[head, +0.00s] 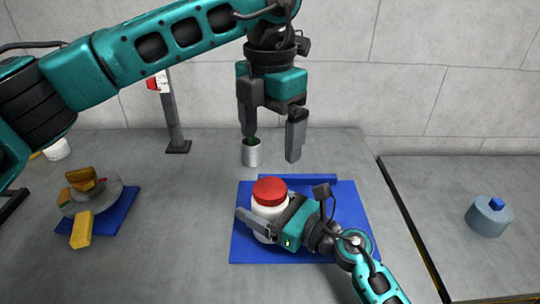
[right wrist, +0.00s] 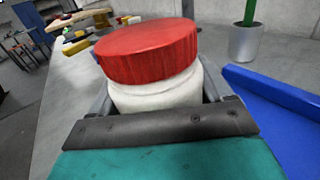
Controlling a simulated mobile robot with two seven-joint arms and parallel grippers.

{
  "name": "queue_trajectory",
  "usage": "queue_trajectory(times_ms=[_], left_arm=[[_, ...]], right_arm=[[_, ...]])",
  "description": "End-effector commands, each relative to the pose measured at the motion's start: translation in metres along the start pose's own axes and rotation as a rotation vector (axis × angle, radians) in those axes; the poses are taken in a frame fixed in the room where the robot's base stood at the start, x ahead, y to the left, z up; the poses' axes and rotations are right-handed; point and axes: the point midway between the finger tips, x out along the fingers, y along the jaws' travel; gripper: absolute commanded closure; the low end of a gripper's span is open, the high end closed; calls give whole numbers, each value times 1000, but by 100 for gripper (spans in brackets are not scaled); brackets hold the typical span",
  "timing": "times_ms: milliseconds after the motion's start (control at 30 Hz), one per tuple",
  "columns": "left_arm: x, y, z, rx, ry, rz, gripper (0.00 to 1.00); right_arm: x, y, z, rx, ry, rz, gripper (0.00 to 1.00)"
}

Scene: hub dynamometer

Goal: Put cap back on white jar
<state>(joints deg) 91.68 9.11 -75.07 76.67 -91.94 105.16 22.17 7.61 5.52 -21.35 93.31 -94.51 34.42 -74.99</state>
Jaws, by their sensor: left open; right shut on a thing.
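The white jar (head: 265,208) stands on a blue mat (head: 246,249) in the middle of the table. The red cap (head: 270,189) sits on top of the jar; in the right wrist view the cap (right wrist: 148,50) covers the mouth of the jar (right wrist: 158,93). Whether it is screwed down I cannot tell. My right gripper (head: 268,222) is shut on the jar's body, one finger along its near left side. My left gripper (head: 271,146) is open and empty, pointing down above and behind the cap, clear of it.
A silver cup (head: 252,154) holding something green stands behind the mat, below my left gripper. A blue bar (head: 318,183) edges the mat's back. A grey disc with blocks (head: 107,198) lies at left, near a post (head: 173,112). A grey-blue cylinder (head: 488,218) stands at right.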

Motion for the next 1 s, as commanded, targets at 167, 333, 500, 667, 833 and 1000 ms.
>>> queue_trajectory(times_ms=[167, 333, 500, 667, 833, 1000], left_arm=[[-13, 0, 0, 0, 0, -1, 6], [-14, 0, 0, 1, 0, -1, 6], [-14, 0, 0, 1, 0, -1, 6], [-14, 0, 0, 0, 0, -1, 6], [-14, 0, 0, 0, 0, 0, 6], [-14, 0, 0, 0, 0, 0, 6]], right_arm=[[0, 0, 0, 0, 1, 0, 100], [0, 0, 0, 0, 1, 0, 100], [0, 0, 0, 0, 1, 0, 16], [0, 0, 0, 0, 0, 0, 1], [0, 0, 0, 0, 0, 0, 0], [-7, 0, -1, 0, 2, -1, 0]])
